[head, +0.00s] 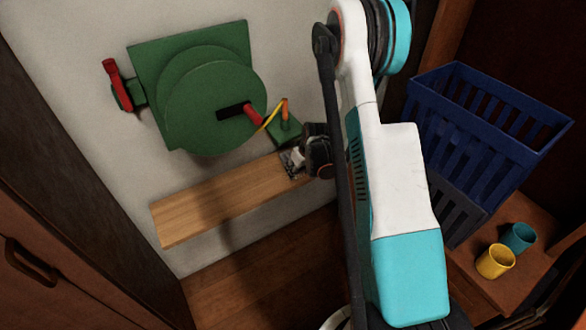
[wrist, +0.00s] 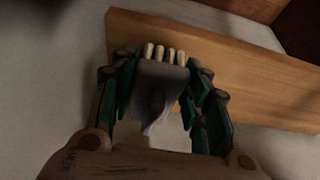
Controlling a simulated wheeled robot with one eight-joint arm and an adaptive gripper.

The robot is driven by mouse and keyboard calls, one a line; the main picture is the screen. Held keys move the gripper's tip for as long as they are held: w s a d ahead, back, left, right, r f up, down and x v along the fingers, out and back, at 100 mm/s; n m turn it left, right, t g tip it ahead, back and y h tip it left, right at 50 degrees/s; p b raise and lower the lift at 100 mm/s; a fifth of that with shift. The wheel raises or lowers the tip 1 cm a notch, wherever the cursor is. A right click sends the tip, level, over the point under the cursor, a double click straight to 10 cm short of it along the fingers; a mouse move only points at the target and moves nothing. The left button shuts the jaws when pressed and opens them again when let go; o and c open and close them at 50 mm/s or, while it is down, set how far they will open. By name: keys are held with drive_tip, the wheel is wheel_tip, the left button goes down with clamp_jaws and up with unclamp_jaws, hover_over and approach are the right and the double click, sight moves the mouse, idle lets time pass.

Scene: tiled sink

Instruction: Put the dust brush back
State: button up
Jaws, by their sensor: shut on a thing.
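The dust brush (wrist: 160,88) is a small grey piece with a row of cream tufts at its far edge, and my gripper (wrist: 160,80) is shut on it, one finger on each side. In the head view my gripper (head: 303,162) is at the right end of a wooden wall shelf (head: 215,202), with a small pale part, probably the brush (head: 292,161), at its tip. In the wrist view the shelf (wrist: 230,65) lies behind the tufts. I cannot tell whether the brush touches the shelf. My arm hides what lies behind it.
A green wall device (head: 212,105) with a round disc and red handles is above the shelf. A small green bracket (head: 284,130) with an orange post is close to my gripper. A blue crate (head: 480,130), yellow cup (head: 495,262) and teal cup (head: 518,237) are at the right.

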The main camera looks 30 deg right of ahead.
drive_tip(key=w+f+b, duration=0.1)
drive_tip(key=w+f, duration=0.1)
drive_tip(key=w, duration=0.1)
drive_tip(key=shift+w+a+f+b, duration=0.1)
drive_tip(key=shift+w+f+b, duration=0.2)
drive_tip(key=shift+f+b, duration=0.1)
drive_tip(key=shift+r, duration=0.15)
drive_tip(key=o, duration=1)
drive_tip(key=shift+o, duration=0.2)
drive_tip(key=p+v, duration=0.4)
drive_tip(key=v, duration=0.8)
drive_tip(key=shift+s, duration=0.1)
